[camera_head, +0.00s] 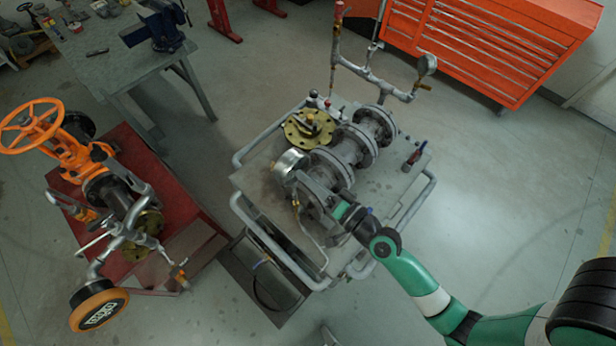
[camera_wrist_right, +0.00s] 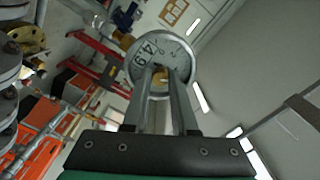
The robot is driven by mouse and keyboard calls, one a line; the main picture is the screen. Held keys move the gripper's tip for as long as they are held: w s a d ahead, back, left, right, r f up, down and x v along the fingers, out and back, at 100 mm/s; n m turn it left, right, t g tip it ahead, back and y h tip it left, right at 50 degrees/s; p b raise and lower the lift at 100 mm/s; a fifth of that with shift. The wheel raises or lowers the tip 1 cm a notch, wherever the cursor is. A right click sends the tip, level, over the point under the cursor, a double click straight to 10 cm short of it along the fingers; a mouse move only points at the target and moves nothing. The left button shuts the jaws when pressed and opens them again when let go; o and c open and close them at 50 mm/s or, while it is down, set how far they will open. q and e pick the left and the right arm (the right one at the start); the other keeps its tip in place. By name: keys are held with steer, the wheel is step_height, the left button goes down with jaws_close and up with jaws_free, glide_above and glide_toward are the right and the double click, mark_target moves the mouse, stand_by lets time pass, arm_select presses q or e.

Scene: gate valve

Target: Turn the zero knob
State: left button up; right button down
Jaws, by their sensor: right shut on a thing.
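A round gauge (camera_head: 291,162) with a metal rim is mounted on the pipework. Its pale dial, with large black figures, faces the right wrist camera (camera_wrist_right: 160,50). A small brass-coloured zero knob (camera_wrist_right: 160,76) shows at the middle of the dial, partly hidden by my fingers. My right gripper (camera_head: 300,178) reaches the gauge from the lower right. In the right wrist view, its two fingers (camera_wrist_right: 161,83) are shut on the knob, one on each side. The knob cannot be made out in the head view. My left gripper is not in view.
Grey flanged pipes (camera_head: 348,148) and a brass flange (camera_head: 308,128) stand close behind the gauge on a railed grey stand (camera_head: 262,190). A red stand (camera_head: 190,215) with an orange handwheel valve (camera_head: 30,125) is to the left. Clear floor lies to the right.

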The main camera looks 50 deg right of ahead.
stand_by(0.4)
steer(key=c, duration=0.7)
jaws_free()
steer(key=s+b, duration=0.2)
steer(key=s, duration=0.2)
steer(key=s+b, duration=0.2)
steer(key=s, duration=0.1)
steer(key=s+b, duration=0.2)
steer(key=s, duration=0.2)
steer(key=shift+s+a+b, duration=0.35)
